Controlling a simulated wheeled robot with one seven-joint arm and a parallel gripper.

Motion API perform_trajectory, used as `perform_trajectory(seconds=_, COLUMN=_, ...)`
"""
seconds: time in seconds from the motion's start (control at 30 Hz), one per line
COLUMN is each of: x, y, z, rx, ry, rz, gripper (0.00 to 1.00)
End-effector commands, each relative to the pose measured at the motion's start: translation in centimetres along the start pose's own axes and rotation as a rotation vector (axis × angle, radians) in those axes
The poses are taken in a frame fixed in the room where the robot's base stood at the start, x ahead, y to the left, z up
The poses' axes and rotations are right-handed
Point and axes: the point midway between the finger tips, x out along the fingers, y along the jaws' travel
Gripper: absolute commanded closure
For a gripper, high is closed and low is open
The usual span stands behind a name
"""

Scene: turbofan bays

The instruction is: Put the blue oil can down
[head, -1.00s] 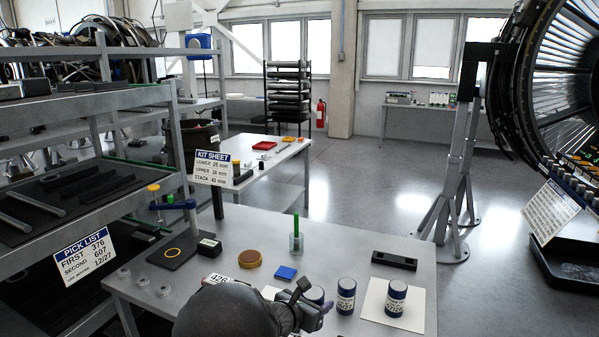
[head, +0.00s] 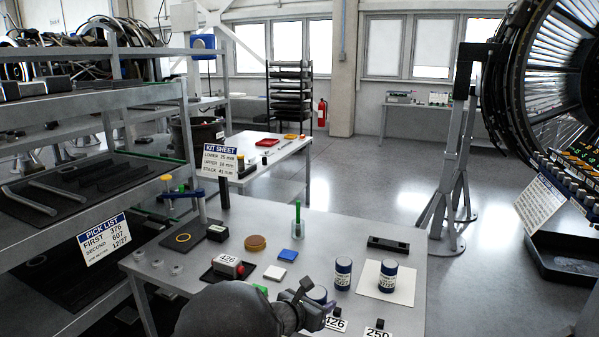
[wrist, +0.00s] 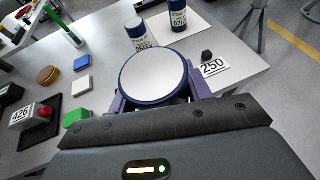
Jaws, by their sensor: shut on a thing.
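My gripper (wrist: 158,97) is shut on a blue can with a pale round top (wrist: 155,78), which fills the middle of the wrist view. In the head view the held can (head: 317,294) is partly hidden behind my gripper (head: 312,304), near the front of the grey table (head: 330,228). I cannot tell whether its base touches the table. Two similar blue cans with white labels stand beyond it: one (head: 343,273) on bare table, the other (head: 387,276) on a white sheet (head: 404,291).
A red-topped box (head: 230,266), white block (head: 275,272), blue block (head: 291,257) and green holder (head: 297,230) stand left. A black bar (head: 388,243) lies behind.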

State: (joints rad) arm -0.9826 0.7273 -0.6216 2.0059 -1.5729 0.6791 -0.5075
Motion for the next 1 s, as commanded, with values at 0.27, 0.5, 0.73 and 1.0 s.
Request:
perform_trajectory(seconds=0.27, x=0.5, y=-0.8, z=-2.0, rx=0.004, ry=0.002, rz=-0.019, gripper=0.80)
perform_trajectory(seconds=0.5, x=1.1, y=-1.9, z=-5.0, rx=0.012, ry=0.005, rz=-0.041, gripper=0.80)
perform_trajectory(seconds=0.73, x=2.3, y=-4.9, z=-9.0, rx=0.027, ry=0.007, rz=-0.090, gripper=0.80)
perform_trajectory(seconds=1.0, x=4.1, y=-12.1, z=-14.8, rx=0.063, ry=0.004, rz=-0.187, gripper=0.80)
